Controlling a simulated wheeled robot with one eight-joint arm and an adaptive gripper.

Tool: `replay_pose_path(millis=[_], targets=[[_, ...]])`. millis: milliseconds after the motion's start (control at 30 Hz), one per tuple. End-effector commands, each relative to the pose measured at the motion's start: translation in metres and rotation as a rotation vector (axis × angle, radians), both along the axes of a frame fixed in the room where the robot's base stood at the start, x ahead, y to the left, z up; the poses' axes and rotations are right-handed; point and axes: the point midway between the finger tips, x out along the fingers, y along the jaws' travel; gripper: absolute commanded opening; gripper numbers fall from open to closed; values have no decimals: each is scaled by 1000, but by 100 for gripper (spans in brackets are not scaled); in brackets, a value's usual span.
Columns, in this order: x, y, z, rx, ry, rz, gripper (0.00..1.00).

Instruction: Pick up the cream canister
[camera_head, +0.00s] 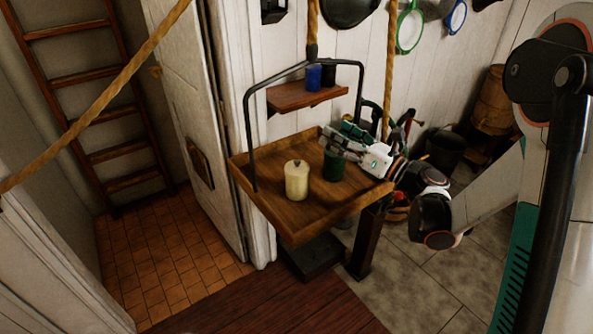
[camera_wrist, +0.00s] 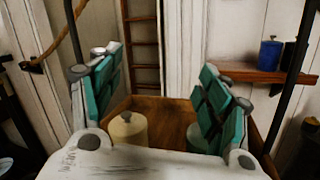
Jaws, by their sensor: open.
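The cream canister (camera_head: 297,181) stands upright on the hanging wooden tray (camera_head: 290,231), with a small knob on its lid. In the wrist view the cream canister (camera_wrist: 128,129) shows between my fingers, closer to the left one, its lower part hidden by my gripper's body. My gripper (camera_head: 338,143) is open and empty, above the tray's right side. It is up and to the right of the cream canister, apart from it in the head view. A dark green canister (camera_head: 334,168) stands right of the cream one, just below my gripper. My open fingers also show in the wrist view (camera_wrist: 160,88).
A small shelf (camera_head: 305,96) behind the tray holds a blue canister (camera_head: 313,77) and a black one (camera_head: 329,75). A black metal frame (camera_head: 250,130) and ropes rise around the tray. The tray's front left is clear.

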Motion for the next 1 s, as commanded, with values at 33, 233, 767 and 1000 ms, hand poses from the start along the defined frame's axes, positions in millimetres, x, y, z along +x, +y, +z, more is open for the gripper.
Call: replay_pose_path(millis=[33,233,767,1000], targets=[[-5,5,-18,-66,-31,45,71],[-29,17,-76,-248,-120,192,71],[-8,83,-94,-292,-145,238,71],[0,98,-92,-291,-143,234,71]])
